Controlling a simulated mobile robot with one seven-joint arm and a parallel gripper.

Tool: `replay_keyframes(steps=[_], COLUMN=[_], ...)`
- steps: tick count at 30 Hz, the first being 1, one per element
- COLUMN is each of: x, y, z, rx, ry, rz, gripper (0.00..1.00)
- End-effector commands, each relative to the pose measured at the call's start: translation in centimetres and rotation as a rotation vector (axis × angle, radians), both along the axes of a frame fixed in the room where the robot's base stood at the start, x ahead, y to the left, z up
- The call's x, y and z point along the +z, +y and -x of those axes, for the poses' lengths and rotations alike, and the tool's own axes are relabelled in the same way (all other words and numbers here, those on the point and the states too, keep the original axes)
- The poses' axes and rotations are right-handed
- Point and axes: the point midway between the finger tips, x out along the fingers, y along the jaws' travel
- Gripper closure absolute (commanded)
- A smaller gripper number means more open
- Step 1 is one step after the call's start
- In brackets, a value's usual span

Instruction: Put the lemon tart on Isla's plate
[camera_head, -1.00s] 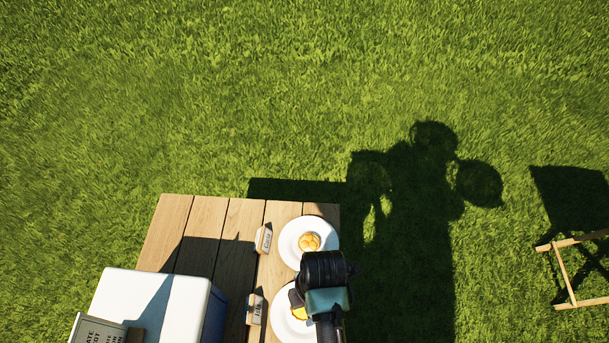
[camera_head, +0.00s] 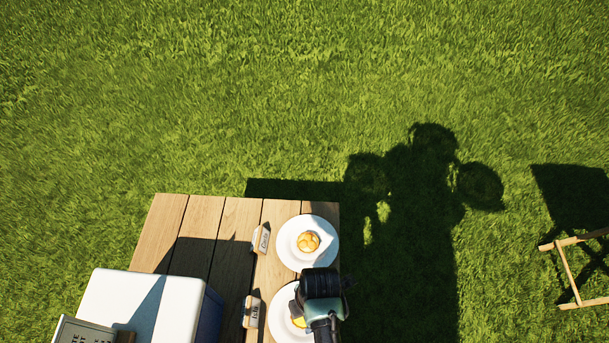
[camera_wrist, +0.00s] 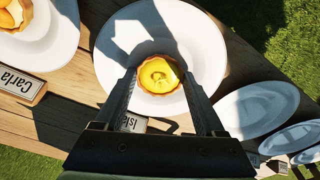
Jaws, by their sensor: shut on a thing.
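The lemon tart (camera_wrist: 158,75), round with a yellow top and a browned crust, is between the two fingers of my gripper (camera_wrist: 159,82), which is shut on it. The tart is over the white plate (camera_wrist: 115,52) beside the name card "Isla" (camera_wrist: 131,123), partly covered by a finger. Whether the tart touches the plate or hangs just above it, I cannot tell. In the head view my gripper (camera_head: 301,312) covers much of this plate (camera_head: 277,312), and a bit of yellow tart (camera_head: 299,322) shows.
A second white plate (camera_head: 288,232) holds an orange-topped tart (camera_head: 308,242), beside the "Carla" card (camera_head: 261,239). More plates (camera_wrist: 257,108) line the table in the wrist view. A white box (camera_head: 140,300) stands at the table's left. Grass lies beyond the wooden table (camera_head: 205,215).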

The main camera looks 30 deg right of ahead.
Motion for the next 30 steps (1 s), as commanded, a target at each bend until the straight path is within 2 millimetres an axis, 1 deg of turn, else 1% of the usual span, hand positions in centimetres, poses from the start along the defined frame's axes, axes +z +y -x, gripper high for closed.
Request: replay_keyframes(steps=[1,5,6,12,16,20,24,30], x=[-0.2,-0.1,-0.1,0.0,0.9,3.2,6.3,10.1], y=[0.0,0.0,0.0,0.0,0.0,-0.3,-0.7,-1.2], z=[0.0,0.0,0.0,0.0,0.0,0.0,0.0,0.1], rx=[0.000,0.000,0.000,0.000,0.000,0.001,0.001,0.000], ry=[0.000,0.000,0.000,0.000,-0.001,-0.003,-0.003,-0.002], rz=[0.000,0.000,0.000,0.000,0.000,0.001,0.002,0.001], gripper=[0.27,0.03,0.00,0.00,0.00,0.00,0.00,0.00])
